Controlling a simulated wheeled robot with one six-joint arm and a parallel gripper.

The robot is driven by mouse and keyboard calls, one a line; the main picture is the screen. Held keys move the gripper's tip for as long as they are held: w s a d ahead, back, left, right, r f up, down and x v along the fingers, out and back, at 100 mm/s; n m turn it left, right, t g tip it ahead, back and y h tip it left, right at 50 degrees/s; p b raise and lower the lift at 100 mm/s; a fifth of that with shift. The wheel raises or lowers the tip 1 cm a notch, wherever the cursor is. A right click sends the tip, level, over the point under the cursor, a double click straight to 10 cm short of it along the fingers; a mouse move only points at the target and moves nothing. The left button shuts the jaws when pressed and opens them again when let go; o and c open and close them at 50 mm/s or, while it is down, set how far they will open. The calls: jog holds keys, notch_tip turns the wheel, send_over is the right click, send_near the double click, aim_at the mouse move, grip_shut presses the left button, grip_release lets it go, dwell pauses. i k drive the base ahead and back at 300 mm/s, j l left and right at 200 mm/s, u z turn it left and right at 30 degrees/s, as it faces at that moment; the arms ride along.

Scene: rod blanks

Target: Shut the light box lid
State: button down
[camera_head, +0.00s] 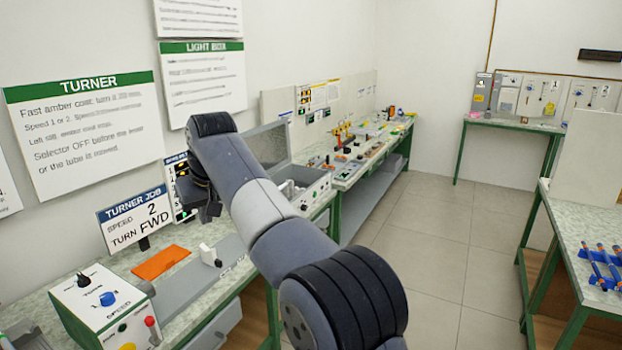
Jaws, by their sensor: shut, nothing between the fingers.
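The light box (318,190) is a pale grey box on the bench beyond my arm. Its grey lid (270,143) stands raised at the back of the box, so the box is open. My arm crosses in front and hides part of the box and lid. My gripper (208,214) is dark, points down and is shut and empty. In the picture it is left of the light box, near the Turner Job sign, apart from the lid.
The turner control box (105,305) with knobs stands at the front left. An orange mat (160,262) lies on the bench near a grey fixture (208,255). Small parts crowd the far bench (345,172). A table with blue-and-orange rods (603,262) stands right. The floor between is clear.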

aim_at(270, 143)
jog(key=i+z, duration=0.1)
jog(key=i, duration=1.75)
jog(key=i+u, duration=0.15)
jog(key=i, duration=0.45)
jog(key=i+l+u, duration=0.1)
jog(key=i, duration=0.55)
jog(key=i+l+u, duration=0.15)
jog(key=i, duration=0.45)
jog(key=l, duration=0.1)
